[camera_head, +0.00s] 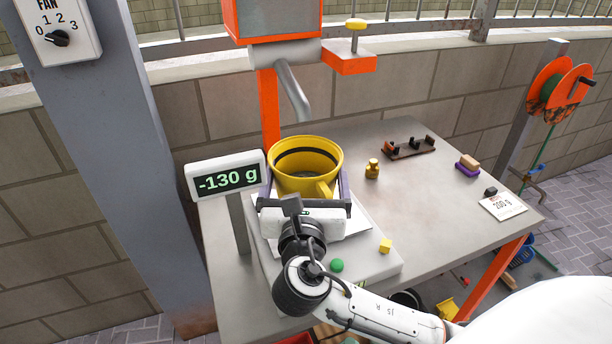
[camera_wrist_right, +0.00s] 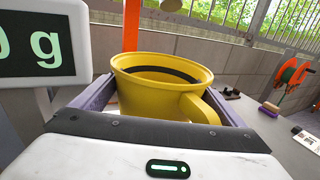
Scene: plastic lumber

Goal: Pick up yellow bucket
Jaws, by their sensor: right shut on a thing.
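The yellow bucket (camera_head: 307,160) is upright over the scale at the left part of the grey table, with its handle toward me. My right gripper (camera_head: 306,190) is around it, one finger on each side, shut on the bucket. In the right wrist view the bucket (camera_wrist_right: 160,95) fills the space between the two purple-grey fingers, with its handle at the right. The scale display (camera_head: 228,178) reads -130 g. The bucket's underside is hidden, so I cannot tell if it touches the plate (camera_head: 355,222). My left gripper is not in view.
An orange dispenser with a grey spout (camera_head: 292,92) stands behind the bucket. A 200 g card (camera_head: 502,206) is at the right. The table's right middle is clear.

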